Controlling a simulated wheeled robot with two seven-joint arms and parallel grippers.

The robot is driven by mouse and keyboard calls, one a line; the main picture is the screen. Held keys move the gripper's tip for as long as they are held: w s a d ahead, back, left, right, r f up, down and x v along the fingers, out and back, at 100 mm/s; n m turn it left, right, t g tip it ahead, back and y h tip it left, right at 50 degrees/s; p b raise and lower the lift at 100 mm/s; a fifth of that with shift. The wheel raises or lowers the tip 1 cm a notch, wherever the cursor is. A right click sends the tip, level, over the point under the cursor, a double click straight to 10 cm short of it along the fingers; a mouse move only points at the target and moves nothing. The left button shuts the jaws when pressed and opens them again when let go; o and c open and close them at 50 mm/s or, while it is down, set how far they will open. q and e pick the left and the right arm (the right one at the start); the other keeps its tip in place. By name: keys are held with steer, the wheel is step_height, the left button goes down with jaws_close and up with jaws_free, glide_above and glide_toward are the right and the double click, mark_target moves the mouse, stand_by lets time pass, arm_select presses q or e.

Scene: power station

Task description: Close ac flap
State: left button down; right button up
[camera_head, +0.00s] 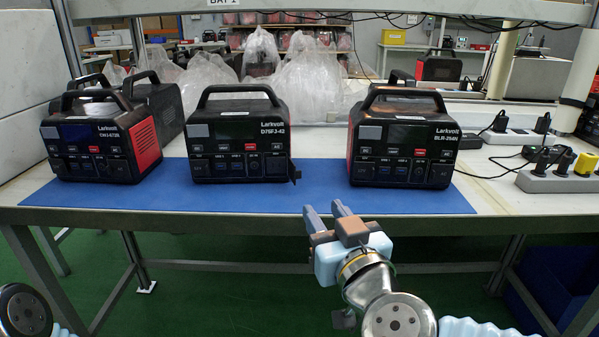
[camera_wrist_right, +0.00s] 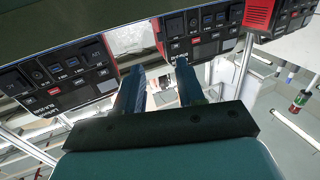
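Three black power stations stand in a row on the blue mat. The middle power station (camera_head: 239,138) has a small dark flap (camera_head: 295,173) sticking out at the lower right corner of its front, beside the AC socket; it looks open. The left station (camera_head: 88,145) and right station (camera_head: 404,142) show no clearly raised flap. My right gripper (camera_head: 330,210) is in front of the table edge, to the right of and below the flap, apart from it. Its two fingers are spread and empty, also in the right wrist view (camera_wrist_right: 160,88), where the stations appear upside down. My left gripper is out of view.
The blue mat (camera_head: 250,201) covers the table front, with free strips between the stations. Power strips with plugs (camera_head: 553,180) lie at the right. Plastic-wrapped goods (camera_head: 310,85) stand behind. A metal frame beam crosses above.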

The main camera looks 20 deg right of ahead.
mark_target(299, 175)
steer(key=w, duration=0.3)
steer(key=w+b, duration=0.1)
steer(key=w, duration=0.3)
steer(key=w+b, duration=0.1)
steer(key=w, duration=0.2)
steer(key=shift+w+a, duration=0.3)
steer(key=shift+w, duration=0.7)
